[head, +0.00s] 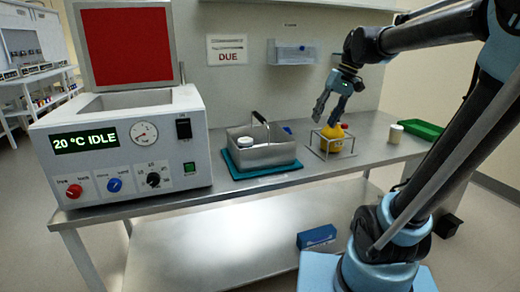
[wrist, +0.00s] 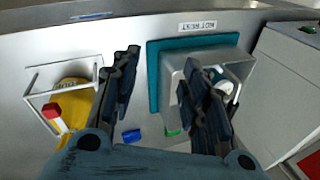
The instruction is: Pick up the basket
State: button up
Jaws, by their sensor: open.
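The basket (head: 262,156) is a grey metal box with a dark handle arched above it. It sits on a teal mat (head: 236,172) on the bench, with a white jar (head: 245,142) inside. My gripper (head: 327,112) is open and empty, to the right of the basket and above a yellow object in a wire frame. In the wrist view, the basket (wrist: 240,62) is at upper right, partly covered by my right finger. The handle is hard to make out there.
A wire frame (head: 326,155) holds a yellow object (head: 334,131). Right of it stand a pale cup (head: 395,133) and a green tray (head: 422,130). A grey machine (head: 125,150) with its lid raised stands left of the basket. Small blue (wrist: 132,135) and green (wrist: 174,132) pieces lie nearby.

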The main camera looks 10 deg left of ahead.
aim_at(260, 118)
jog(key=w+a+r+n+g+y, duration=0.1)
jog(key=w+a+r+g, duration=0.1)
jog(key=w+a+r, duration=0.45)
jog(key=w+a+r+n+g+y, duration=0.1)
jog(key=w+a+r+n, duration=0.2)
jog(key=a, duration=0.7)
jog(key=shift+m, duration=0.6)
jog(key=x, duration=1.1)
jog(key=w+x, duration=0.1)
jog(key=x, duration=0.4)
jog(key=shift+f, duration=0.4)
grip_shut()
